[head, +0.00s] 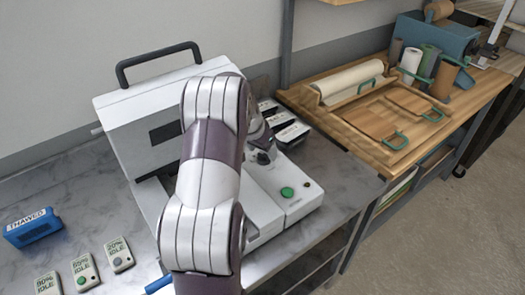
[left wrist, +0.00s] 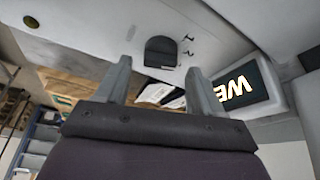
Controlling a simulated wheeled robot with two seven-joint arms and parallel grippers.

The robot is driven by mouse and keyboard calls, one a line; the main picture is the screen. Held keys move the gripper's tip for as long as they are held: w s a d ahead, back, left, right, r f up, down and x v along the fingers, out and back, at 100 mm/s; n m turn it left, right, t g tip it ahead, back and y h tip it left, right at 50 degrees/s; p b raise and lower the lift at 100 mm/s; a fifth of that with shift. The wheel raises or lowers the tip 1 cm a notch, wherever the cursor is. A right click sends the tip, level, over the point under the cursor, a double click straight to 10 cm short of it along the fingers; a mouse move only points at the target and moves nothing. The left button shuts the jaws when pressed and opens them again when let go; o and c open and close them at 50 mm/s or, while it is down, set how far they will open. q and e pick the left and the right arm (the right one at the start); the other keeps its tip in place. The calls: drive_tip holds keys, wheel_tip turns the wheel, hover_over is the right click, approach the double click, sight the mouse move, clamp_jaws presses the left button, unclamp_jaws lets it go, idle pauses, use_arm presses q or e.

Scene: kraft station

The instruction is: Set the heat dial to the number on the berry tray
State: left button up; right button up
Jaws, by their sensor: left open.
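The heat dial (left wrist: 161,52) is a dark knob with tick marks beside it on the machine's pale panel in the left wrist view. My left gripper (left wrist: 159,64) is open, with its two fingers on either side of the dial in that view. I cannot tell whether they touch it. In the head view my left gripper (head: 262,150) is mostly hidden behind my arm, over the white machine's panel. Dark trays with white labels (head: 281,119) stand behind the machine's panel. I cannot read their labels or tell which is the berry tray. My right gripper is not in view.
The white machine (head: 128,112) has a black handle and a screen (left wrist: 238,90) with partly hidden letters. A green button (head: 287,192) sits on its front panel. A blue block (head: 33,231) and several labelled cards (head: 118,256) lie left. A wooden bench (head: 345,125) stands right.

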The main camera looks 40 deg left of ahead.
use_arm(q)
drive_tip(key=b+v, duration=0.1)
drive_tip(key=v, duration=1)
drive_tip(key=shift+s+r, duration=0.25)
